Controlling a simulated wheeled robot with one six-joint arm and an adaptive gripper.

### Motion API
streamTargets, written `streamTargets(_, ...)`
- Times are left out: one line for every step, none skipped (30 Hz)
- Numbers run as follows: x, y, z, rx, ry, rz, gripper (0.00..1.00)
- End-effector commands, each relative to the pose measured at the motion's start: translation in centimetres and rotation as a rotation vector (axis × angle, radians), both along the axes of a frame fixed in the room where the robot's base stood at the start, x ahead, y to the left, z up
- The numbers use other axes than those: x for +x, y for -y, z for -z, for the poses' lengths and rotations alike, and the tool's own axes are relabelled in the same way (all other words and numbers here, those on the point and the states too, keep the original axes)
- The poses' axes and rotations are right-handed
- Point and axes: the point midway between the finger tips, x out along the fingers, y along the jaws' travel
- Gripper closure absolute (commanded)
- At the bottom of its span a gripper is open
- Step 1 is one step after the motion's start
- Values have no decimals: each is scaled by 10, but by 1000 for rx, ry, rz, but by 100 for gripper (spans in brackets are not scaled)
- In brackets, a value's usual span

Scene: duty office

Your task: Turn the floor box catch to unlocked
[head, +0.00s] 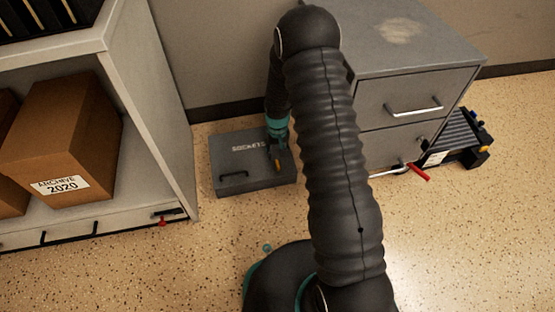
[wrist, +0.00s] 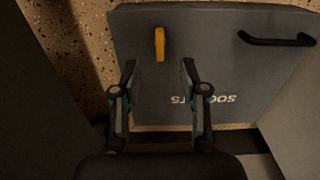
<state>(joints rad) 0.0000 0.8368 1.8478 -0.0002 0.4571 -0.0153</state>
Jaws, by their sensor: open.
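The floor box (head: 225,176) is a flat grey lid marked SOCKETS, set at the floor between the shelf unit and the drawer cabinet. Its catch is a small orange-yellow lever (head: 277,165). In the wrist view the catch (wrist: 160,44) lies near the lid's edge, its long side running up and down the picture. My gripper (head: 275,150) is over the lid beside the catch. In the wrist view my gripper (wrist: 158,66) is open, its two fingertips apart with the catch just beyond and between them. I cannot tell whether they touch it.
A black handle (wrist: 277,40) is on the lid. A shelf unit (head: 150,100) with cardboard boxes (head: 65,130) stands at left. A grey drawer cabinet (head: 400,95) stands close at right, with a red-handled tool (head: 418,172) by it. Speckled floor is free in front.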

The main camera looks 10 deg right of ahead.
Motion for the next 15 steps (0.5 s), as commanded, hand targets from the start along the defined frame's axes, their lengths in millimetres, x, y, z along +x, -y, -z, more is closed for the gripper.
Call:
streamTargets(1,0,-11,0,5,0,56)
streamTargets(1,0,-16,0,4,0,56)
streamTargets(1,0,-23,0,4,0,56)
streamTargets(1,0,-27,0,4,0,56)
streamTargets(1,0,-32,0,4,0,56)
streamTargets(1,0,-37,0,3,0,56)
streamTargets(1,0,-40,0,3,0,56)
streamTargets(1,0,-43,0,2,0,56)
streamTargets(1,0,-46,0,2,0,56)
streamTargets(1,0,-48,0,2,1,56)
streamTargets(1,0,-49,0,2,1,56)
streamTargets(0,0,-51,0,1,1,56)
streamTargets(0,0,-52,0,1,0,56)
streamTargets(0,0,-52,0,0,0,56)
streamTargets(0,0,-52,0,0,0,56)
